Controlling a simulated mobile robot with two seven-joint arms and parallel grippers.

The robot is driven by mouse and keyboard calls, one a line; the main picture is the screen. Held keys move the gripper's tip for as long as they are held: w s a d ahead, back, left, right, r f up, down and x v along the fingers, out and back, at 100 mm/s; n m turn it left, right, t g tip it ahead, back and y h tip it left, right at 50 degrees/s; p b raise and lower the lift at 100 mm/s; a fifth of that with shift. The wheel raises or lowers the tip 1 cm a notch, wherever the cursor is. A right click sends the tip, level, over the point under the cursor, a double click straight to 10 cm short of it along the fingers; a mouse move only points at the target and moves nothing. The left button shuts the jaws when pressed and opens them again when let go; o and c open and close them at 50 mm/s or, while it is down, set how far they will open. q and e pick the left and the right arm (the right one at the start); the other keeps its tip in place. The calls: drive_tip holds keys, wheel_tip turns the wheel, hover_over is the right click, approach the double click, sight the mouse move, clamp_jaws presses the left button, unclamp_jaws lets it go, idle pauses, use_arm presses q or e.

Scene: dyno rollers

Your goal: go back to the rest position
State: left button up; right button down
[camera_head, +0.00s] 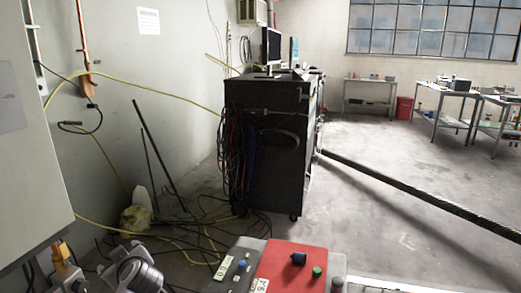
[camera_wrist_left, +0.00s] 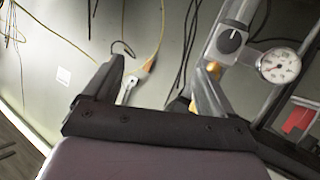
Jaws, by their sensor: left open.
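My left gripper (camera_wrist_left: 158,84) shows in the left wrist view with its two dark fingers spread wide apart. Nothing is held between the fingers. My right gripper is in neither view.
A round pressure gauge (camera_wrist_left: 279,66) and a grey valve with a dark knob (camera_wrist_left: 230,40) are close to the right finger. A red control box (camera_head: 290,266) stands at the bottom of the head view. A black cabinet (camera_head: 275,150) stands beyond, with loose cables (camera_head: 205,225) beside it.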

use_arm(q)
drive_tip(key=s+d+f+m+h+p, duration=0.1)
drive_tip(key=s+d+f+m+h, duration=0.25)
drive_tip(key=s+f, duration=0.3)
drive_tip(key=s+d+f+m+h+p, duration=0.1)
drive_tip(key=s+d+f+m+h, duration=0.2)
drive_tip(key=s+d+f+m, duration=0.25)
drive_tip(key=s+d+f+m+h+p, duration=0.1)
drive_tip(key=s+d+m+h, duration=0.1)
drive_tip(key=s, duration=0.7)
drive_tip(key=s+d+f+m+t+h+p, duration=0.1)
drive_tip(key=s+d+m+h, duration=0.1)
drive_tip(key=s, duration=0.7)
drive_tip(key=shift+s+d+f+m+h, duration=0.25)
drive_tip(key=shift+m+h, duration=0.25)
drive_tip(key=shift+h, duration=0.05)
